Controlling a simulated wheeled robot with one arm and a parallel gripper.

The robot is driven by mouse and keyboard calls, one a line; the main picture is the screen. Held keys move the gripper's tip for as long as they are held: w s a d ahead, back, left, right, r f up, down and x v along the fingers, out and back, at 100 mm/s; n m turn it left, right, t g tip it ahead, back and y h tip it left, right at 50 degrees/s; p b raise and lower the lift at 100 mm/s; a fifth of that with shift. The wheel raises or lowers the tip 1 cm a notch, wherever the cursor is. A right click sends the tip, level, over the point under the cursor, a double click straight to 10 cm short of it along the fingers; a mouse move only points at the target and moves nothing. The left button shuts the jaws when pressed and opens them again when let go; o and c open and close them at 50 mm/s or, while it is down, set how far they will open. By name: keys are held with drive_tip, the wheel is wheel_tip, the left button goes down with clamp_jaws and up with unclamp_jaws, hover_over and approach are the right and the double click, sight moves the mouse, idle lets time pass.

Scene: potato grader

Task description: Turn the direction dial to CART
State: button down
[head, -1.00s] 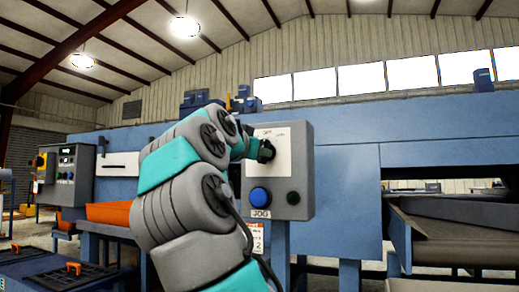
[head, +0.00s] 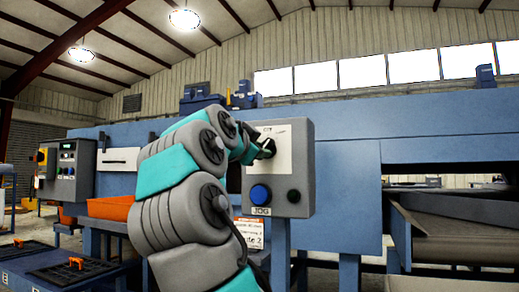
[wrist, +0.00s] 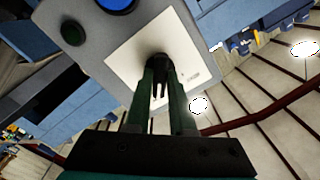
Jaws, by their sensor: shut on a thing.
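The grey control box (head: 304,170) has a white plate (head: 284,137) on its face with the dark direction dial on it. In the head view, my gripper (head: 266,148) is at the dial, and its fingers and the dial merge into one dark shape. In the wrist view, the two fingers close around the black dial knob (wrist: 157,61) against the white plate (wrist: 125,52). Small print shows on the plate in both views but is too blurred to read, so the dial's setting cannot be told.
Below the dial are a blue button (head: 260,194) above a JOG label and a dark green button (head: 293,196). A second control box (head: 75,170) and an orange tray (head: 108,209) stand at the left. A conveyor (head: 450,228) lies at the right.

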drive_tip(key=c, duration=0.8)
unclamp_jaws()
drive_tip(key=b+v, duration=0.1)
drive_tip(key=v, duration=0.6)
drive_tip(key=shift+s+a, duration=0.1)
drive_tip(key=shift+s, duration=0.25)
